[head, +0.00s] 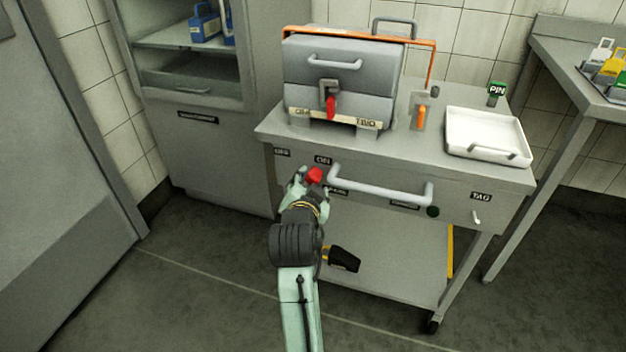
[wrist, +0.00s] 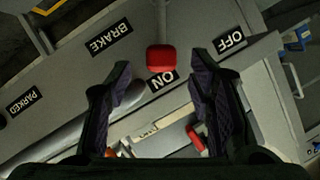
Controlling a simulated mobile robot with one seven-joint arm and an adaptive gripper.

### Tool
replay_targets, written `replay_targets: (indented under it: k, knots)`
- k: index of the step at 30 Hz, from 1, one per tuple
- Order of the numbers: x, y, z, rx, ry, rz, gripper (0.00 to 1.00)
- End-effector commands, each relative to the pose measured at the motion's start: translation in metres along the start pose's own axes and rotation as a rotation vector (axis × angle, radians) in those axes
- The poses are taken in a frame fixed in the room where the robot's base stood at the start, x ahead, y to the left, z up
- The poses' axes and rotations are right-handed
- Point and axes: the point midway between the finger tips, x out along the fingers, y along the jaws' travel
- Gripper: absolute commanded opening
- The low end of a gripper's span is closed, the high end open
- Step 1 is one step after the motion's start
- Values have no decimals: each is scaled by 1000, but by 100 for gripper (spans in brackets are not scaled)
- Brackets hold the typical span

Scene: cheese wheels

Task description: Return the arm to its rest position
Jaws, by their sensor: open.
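My gripper (head: 306,180) is at the front panel of the grey cart, at its left end. In the wrist view my gripper (wrist: 160,92) has its two dark fingers spread apart with nothing held between them. A red knob or button (head: 315,175) is just in front of the fingertips, beside the ON label. It also shows in the wrist view (wrist: 161,58), between and slightly beyond the fingertips. Whether a finger touches it cannot be told. My arm reaches forward from the bottom of the head view.
The grey cart (head: 384,244) carries a boxy machine (head: 330,82) with a red lever, and a white tray (head: 478,138). A long handle (head: 382,190) sticks out right of my gripper. A cabinet (head: 215,160) stands left. Open floor (head: 200,290) lies at left.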

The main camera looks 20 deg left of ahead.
Motion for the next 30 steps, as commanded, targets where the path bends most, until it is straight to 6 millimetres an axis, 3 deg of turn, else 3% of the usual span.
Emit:
replay_targets:
  k: [6,19,22,26,30]
  knots:
    - [-20,0,0,0,0,0,48]
    - [-21,0,0,0,0,1,48]
    - [-22,-7,-2,-7,8,-20,48]
    - [-33,-52,-16,-51,61,-147,48]
    - [-70,-138,-43,-132,190,-401,48]
